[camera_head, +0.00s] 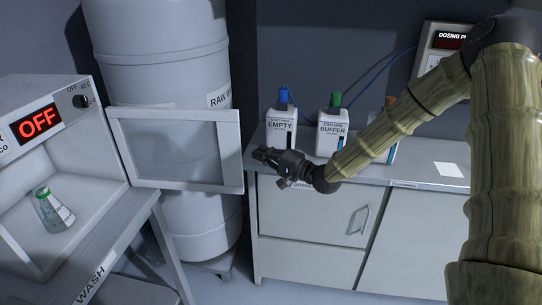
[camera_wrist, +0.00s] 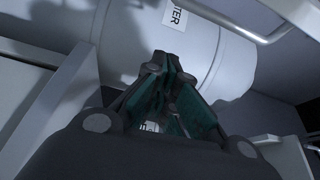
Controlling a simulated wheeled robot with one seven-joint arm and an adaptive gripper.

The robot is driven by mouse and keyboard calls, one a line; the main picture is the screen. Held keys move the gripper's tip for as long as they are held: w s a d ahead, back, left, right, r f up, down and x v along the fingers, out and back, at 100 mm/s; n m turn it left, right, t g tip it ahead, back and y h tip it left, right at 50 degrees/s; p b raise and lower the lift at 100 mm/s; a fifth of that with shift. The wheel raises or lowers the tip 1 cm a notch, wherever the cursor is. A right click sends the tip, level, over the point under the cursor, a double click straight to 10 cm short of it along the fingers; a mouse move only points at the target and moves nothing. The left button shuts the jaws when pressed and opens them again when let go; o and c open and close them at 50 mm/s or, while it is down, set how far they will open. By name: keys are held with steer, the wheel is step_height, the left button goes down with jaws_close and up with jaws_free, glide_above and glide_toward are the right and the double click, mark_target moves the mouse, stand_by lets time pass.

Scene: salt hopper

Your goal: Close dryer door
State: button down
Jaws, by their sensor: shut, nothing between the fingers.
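The dryer (camera_head: 45,125) is the white box at the left, with a red OFF display (camera_head: 36,124). Its door (camera_head: 177,150), a white frame with a grey window, stands wide open, swung out to the right in front of the large tank. A flask with a green cap (camera_head: 53,210) stands inside the dryer. My gripper (camera_head: 268,158) is shut and empty, right of the door's free edge and apart from it in the picture. The wrist view shows its dark and teal fingers (camera_wrist: 172,68) pointing towards the tank. I cannot clearly identify the door there.
A large white tank (camera_head: 160,60) labelled RAW W... stands behind the door. A cabinet counter (camera_head: 430,180) at right carries an EMPTY can (camera_head: 281,127) and a BUFFER can (camera_head: 332,130), close behind my gripper. A WASH bench (camera_head: 95,262) bears the dryer.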

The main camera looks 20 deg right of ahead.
steer(key=shift+w+a+f+p, duration=0.15)
steer(key=shift+a+p, duration=0.45)
steer(key=shift+a, duration=0.65)
steer(key=shift+w+a+r+p, duration=0.15)
steer(key=shift+a+p, duration=0.4)
steer(key=shift+a, duration=0.65)
steer(key=shift+f, duration=0.1)
steer(key=shift+a, duration=0.1)
